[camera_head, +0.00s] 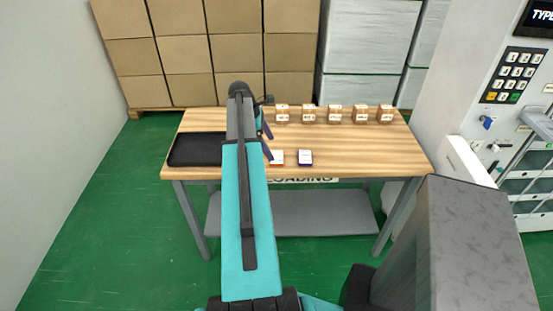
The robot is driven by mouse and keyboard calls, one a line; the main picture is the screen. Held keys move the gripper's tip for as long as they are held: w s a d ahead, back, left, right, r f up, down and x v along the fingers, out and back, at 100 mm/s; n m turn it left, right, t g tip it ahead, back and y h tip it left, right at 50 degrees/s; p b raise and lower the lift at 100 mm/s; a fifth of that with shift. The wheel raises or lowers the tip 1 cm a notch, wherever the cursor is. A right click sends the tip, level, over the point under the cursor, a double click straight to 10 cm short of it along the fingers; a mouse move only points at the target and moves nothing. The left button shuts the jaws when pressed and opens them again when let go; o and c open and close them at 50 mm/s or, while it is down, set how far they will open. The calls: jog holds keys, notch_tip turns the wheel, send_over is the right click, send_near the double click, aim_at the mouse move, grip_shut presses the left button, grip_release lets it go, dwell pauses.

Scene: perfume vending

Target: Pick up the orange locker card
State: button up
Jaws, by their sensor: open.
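The orange locker card (277,157) lies near the front edge of the wooden table, white with an orange edge at its bottom. A similar purple-edged card (305,157) lies just to its right. My gripper (268,143) is open above the table, beside and behind the orange card, with its fingers pointing down. The arm hides part of the gripper, and I cannot tell the exact gap between fingertips and card.
A black tray (198,150) sits on the table's left. Several small brown boxes (335,114) stand in a row along the back. A vending machine (485,140) with keypad stands at the right. Stacked cartons (180,50) are behind. The table's right front is clear.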

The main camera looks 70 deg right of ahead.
aim_at(276, 157)
jog(key=shift+p+x, duration=0.75)
jog(key=shift+x, duration=1.8)
jog(key=shift+a, duration=0.15)
jog(key=shift+c, duration=0.4)
jog(key=shift+s, duration=0.1)
jog(key=c, duration=1)
